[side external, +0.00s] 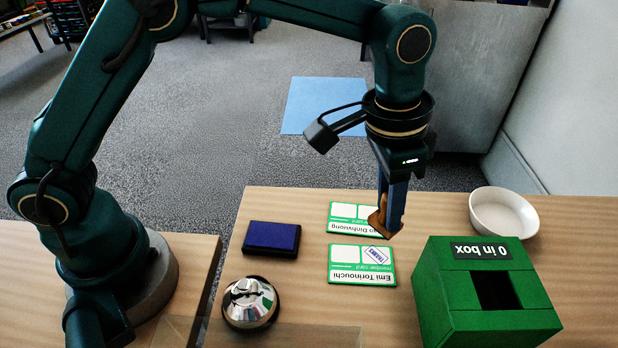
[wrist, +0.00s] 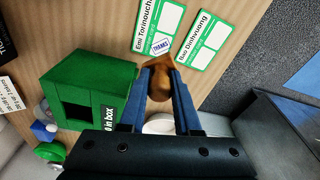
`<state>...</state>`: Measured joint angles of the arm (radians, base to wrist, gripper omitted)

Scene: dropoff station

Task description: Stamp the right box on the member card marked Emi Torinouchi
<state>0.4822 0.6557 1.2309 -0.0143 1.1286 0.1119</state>
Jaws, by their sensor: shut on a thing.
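My gripper (side external: 390,212) is shut on a brown wooden stamp (side external: 381,226), which also shows between the blue fingers in the wrist view (wrist: 158,84). The stamp is by the cards' picture-right edges in the side view; its height above the table is hard to tell. The Emi Torinouchi card (side external: 345,278) lies flat, upside down in the side view. A blue THANKS mark (side external: 376,254) sits tilted at its picture-right box, the left box as the card reads. The card's other box (side external: 346,254) is blank. The dark blue ink pad (side external: 271,237) lies to the picture left.
The Bao Dinhvuong card (wrist: 206,42) lies beside it with blank boxes, partly hidden in the side view. A green box (side external: 450,300) labelled "0 in box" stands front right. A white bowl (side external: 504,212) is behind it. A silver bell (side external: 250,303) stands front left.

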